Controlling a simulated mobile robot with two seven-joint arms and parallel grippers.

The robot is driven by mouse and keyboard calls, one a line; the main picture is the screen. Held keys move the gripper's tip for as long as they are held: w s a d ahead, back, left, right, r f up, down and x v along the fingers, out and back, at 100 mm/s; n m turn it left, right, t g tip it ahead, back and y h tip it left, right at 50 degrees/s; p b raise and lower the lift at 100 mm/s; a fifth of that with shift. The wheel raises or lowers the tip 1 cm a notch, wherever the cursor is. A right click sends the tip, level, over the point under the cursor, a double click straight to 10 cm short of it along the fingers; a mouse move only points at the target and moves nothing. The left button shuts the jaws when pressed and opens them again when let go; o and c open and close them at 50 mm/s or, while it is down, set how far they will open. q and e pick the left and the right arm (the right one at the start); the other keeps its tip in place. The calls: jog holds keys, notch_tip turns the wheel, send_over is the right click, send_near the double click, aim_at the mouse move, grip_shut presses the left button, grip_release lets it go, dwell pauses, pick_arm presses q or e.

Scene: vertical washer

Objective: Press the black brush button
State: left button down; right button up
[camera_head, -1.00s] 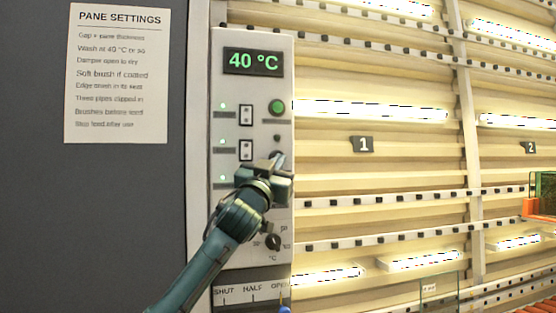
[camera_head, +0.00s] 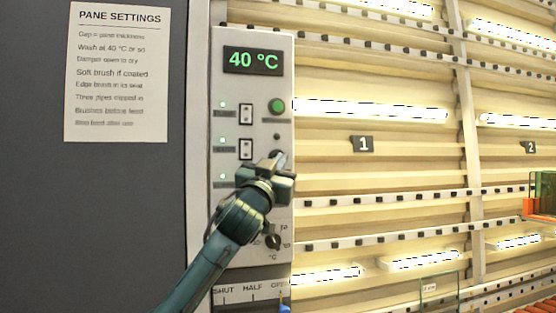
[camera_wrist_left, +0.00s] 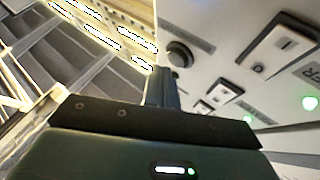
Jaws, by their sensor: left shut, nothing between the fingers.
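A round black button (camera_wrist_left: 178,55) on the pale control panel stands out in the left wrist view, beside a grey label strip. In the head view a dark round button (camera_head: 276,153) shows in part behind the fingertips; I take it to be the same one. My left gripper (camera_head: 280,160) is shut and empty, its tip in front of the panel at that button's lower edge. In the left wrist view the shut fingers (camera_wrist_left: 162,86) end just below the button's image; I cannot tell whether they touch it. The right gripper is not in view.
The panel also has a green button (camera_head: 277,106), a 40 °C display (camera_head: 253,62), several rocker switches and a dark knob (camera_head: 272,241) partly behind my left arm. A settings sheet (camera_head: 117,75) hangs at left. Lit racks fill the right.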

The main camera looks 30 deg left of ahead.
pick_arm(q)
jog(key=s+d, duration=0.3)
jog(key=shift+s+d+b, duration=0.15)
jog(key=shift+d+b, duration=0.15)
jog(key=shift+d, duration=0.1)
dwell(0.9)
jog(key=w+d+f+m+g+h, duration=0.1)
jog(key=d+f+g+h, duration=0.15)
jog(key=f, duration=0.95)
jog(key=d+f+m+g+h, duration=0.15)
jog(key=d+f, duration=0.25)
jog(key=f, duration=0.8)
jog(key=w+d+f+m+g+h, duration=0.1)
jog(key=d+f+g+h, duration=0.2)
jog(key=f, duration=0.9)
jog(key=s+d+f+g, duration=0.1)
jog(key=s+d+f, duration=0.25)
jog(key=f, duration=0.45)
jog(key=s+d+f+g, duration=0.1)
jog(key=s+d+f, duration=0.1)
jog(key=s+f, duration=0.45)
jog(key=s+d+f+g+h, duration=0.1)
jog(key=s+d+f+g, duration=0.2)
jog(key=s+f, duration=1.1)
jog(key=s+d, duration=0.2)
jog(key=s, duration=0.1)
jog(key=shift+s+f+n, duration=0.2)
jog(key=shift+f+n, duration=0.15)
